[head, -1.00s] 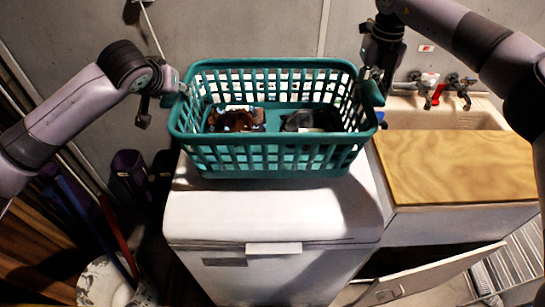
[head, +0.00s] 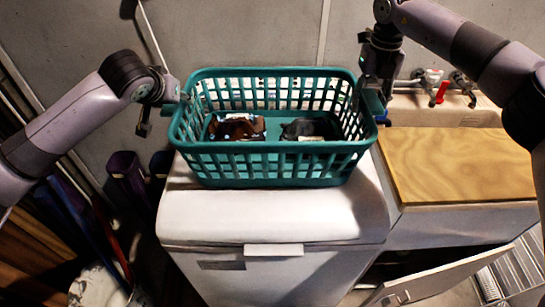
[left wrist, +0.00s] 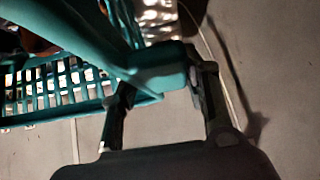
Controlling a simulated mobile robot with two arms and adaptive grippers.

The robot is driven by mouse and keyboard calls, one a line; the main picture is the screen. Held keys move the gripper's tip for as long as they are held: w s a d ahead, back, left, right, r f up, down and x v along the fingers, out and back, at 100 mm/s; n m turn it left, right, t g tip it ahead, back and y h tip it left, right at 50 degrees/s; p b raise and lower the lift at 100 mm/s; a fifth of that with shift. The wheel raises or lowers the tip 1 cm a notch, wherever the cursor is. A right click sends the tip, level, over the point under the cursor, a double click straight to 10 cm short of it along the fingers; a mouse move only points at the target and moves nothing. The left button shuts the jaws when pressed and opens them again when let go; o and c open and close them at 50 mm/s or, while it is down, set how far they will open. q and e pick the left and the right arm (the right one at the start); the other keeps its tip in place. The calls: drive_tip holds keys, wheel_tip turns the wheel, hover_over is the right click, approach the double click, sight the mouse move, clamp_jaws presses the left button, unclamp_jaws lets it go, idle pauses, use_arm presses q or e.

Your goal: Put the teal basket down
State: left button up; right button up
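The teal basket (head: 270,165) is upright and level over the lid of the white appliance (head: 270,222). Its base is at or very close to the lid; I cannot tell whether it touches. A brown item (head: 236,128) and a dark item (head: 308,128) lie inside it. My left gripper (head: 178,98) is at the basket's left end. In the left wrist view its two fingers (left wrist: 165,95) are on either side of a teal handle (left wrist: 160,75) and seem to touch it. My right gripper (head: 373,92) is at the right end handle; its fingertips are partly hidden.
A wooden board (head: 460,165) lies right of the appliance, beside a sink (head: 440,115) with taps. A cabinet door (head: 440,275) stands open at the lower right. Dark purple objects (head: 128,175) and long boards stand at the left. The lid's front part is clear.

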use_arm(q)
drive_tip(key=o, duration=0.4)
drive_tip(key=shift+s+r, duration=0.1)
drive_tip(key=shift+r, duration=0.05)
drive_tip(key=shift+c, duration=0.2)
use_arm(e)
drive_tip(key=o, duration=0.3)
drive_tip(key=shift+s+r, duration=0.1)
drive_tip(key=shift+r, duration=0.05)
drive_tip(key=shift+o, duration=0.2)
use_arm(q)
drive_tip(key=v, duration=1.1)
drive_tip(key=shift+s+r, duration=0.25)
use_arm(e)
wheel_tip(320, 180, up, 12)
